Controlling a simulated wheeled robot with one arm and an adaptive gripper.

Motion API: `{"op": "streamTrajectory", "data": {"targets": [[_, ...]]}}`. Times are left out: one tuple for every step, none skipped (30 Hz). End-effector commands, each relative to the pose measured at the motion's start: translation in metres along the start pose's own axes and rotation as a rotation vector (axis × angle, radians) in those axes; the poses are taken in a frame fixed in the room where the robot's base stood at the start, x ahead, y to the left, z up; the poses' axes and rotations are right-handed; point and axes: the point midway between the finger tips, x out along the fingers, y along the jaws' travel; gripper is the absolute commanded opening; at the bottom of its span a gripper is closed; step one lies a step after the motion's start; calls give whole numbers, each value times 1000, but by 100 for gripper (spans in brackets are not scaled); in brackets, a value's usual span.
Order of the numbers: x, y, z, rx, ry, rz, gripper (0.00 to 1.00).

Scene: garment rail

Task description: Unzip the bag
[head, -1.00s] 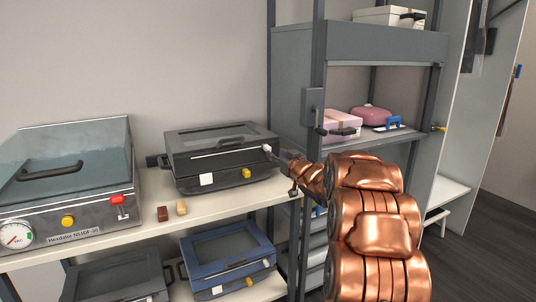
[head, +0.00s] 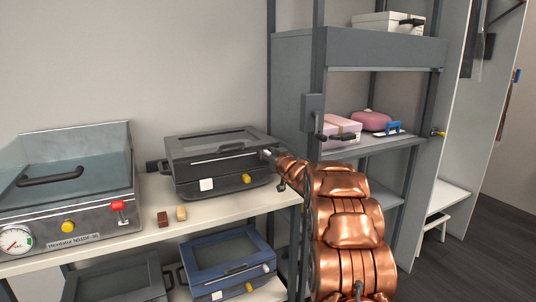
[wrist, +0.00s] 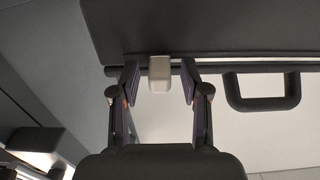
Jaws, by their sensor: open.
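The bag (head: 208,180) is a dark grey case with a window in its lid, lying on the upper shelf. A thin pale line runs along its front seam. My gripper (head: 266,154) is at the bag's front right corner; its fingers are small there. In the wrist view the gripper (wrist: 158,82) is open, its fingers on either side of a small whitish block (wrist: 159,74), likely the zip pull, at the bag's dark edge. Gaps show between the block and both fingers. A black handle (wrist: 263,103) sticks out to the right.
A glass-lidded metal machine (head: 65,190) stands left of the bag, with two small blocks (head: 172,216) between them. A blue case (head: 225,262) lies on the shelf below. A grey cabinet (head: 380,45) with pink cases (head: 342,131) stands to the right.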

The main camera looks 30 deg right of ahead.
Motion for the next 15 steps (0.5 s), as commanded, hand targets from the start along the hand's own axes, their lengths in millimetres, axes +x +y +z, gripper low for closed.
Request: {"op": "streamTrajectory", "data": {"targets": [[0,0,0,0,0,0,46],[0,0,0,0,0,0,46],[0,0,0,0,0,0,46],[0,0,0,0,0,0,46],[0,0,0,0,0,0,46],[0,0,0,0,-1,0,46],[0,0,0,0,-1,0,45],[0,0,1,0,-1,0,42],[0,0,1,0,-1,0,38],[0,0,1,0,-1,0,34],[0,0,1,0,-1,0,31],[0,0,1,0,-1,0,27],[0,0,1,0,-1,0,24],[0,0,1,0,-1,0,21],[0,0,1,0,-1,0,17]]}}
